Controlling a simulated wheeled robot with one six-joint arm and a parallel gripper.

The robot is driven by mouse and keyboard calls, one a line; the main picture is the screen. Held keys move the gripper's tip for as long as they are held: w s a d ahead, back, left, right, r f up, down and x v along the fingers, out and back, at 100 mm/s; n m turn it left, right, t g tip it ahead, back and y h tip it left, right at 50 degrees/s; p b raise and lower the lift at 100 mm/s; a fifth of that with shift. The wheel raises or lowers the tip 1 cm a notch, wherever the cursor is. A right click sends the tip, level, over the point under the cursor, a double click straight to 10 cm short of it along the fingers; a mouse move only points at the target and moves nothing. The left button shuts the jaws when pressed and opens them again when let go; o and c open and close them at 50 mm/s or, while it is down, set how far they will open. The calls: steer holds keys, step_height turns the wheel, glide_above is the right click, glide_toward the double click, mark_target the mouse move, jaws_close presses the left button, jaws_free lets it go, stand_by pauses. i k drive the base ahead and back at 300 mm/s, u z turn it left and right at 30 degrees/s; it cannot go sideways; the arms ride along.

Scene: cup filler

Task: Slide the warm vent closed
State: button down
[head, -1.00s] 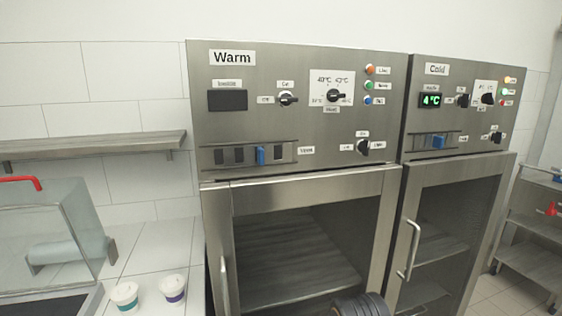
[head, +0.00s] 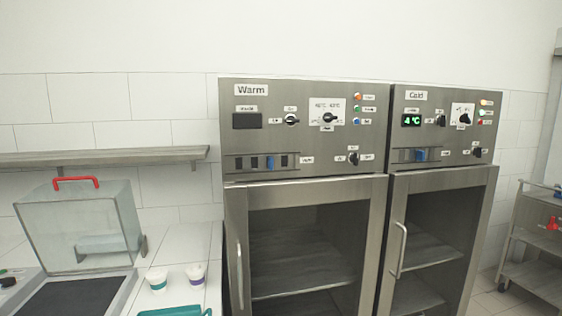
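The warm cabinet (head: 300,130) stands in the middle of the head view, with a "Warm" label at its top left. Its vent (head: 262,163) is a metal strip low on the left of the control panel, just above the door. My gripper is not in view.
The cold cabinet (head: 440,128) stands to the right with its own blue vent tab (head: 421,155). A shelf (head: 100,156), a clear box with a red handle (head: 76,182) and two cups (head: 157,279) are at left. A cart (head: 535,245) stands far right.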

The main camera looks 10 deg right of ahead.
mark_target(275, 163)
steer(key=z, duration=1.2)
steer(key=i, duration=1.05)
steer(key=u, duration=2.4)
